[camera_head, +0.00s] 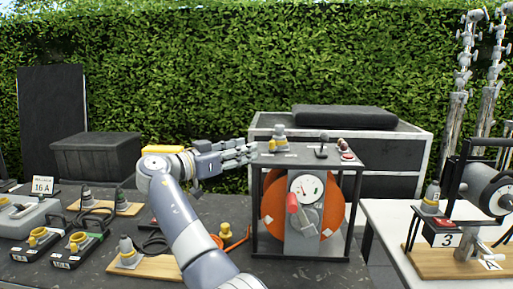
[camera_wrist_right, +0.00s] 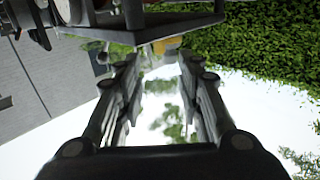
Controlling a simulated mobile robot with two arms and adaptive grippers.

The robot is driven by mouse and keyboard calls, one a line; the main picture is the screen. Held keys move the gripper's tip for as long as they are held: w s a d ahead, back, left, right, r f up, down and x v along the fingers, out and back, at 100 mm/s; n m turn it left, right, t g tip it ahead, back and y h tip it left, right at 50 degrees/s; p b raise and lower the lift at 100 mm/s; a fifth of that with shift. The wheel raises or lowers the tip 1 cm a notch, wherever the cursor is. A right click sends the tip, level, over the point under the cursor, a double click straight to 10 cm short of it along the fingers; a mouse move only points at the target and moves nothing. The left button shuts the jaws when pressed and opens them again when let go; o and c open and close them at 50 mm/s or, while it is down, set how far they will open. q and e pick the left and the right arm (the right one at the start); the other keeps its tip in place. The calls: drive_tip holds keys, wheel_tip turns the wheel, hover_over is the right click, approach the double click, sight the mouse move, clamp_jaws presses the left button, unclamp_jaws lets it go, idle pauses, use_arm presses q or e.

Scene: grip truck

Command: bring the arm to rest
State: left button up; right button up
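My right arm (camera_head: 196,229) reaches up from the bottom of the head view and bends to the right at its wrist. My right gripper (camera_head: 250,153) points right, level with the top plate of the reel machine and close to its left edge. Whether it touches the plate, I cannot tell. In the wrist view my right gripper (camera_wrist_right: 158,62) has its two fingers apart, with sky and leaves showing between them and nothing held. My left gripper is not in view.
The machine with an orange reel (camera_head: 338,218) and gauge stands right of my arm. Plugs on wooden boards (camera_head: 157,267) and adapters (camera_head: 38,242) crowd the dark table at left. A white table (camera_head: 385,216) with another device stands right. A black case (camera_head: 97,157) is behind.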

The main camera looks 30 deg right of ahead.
drive_tip(key=shift+v, duration=1.15)
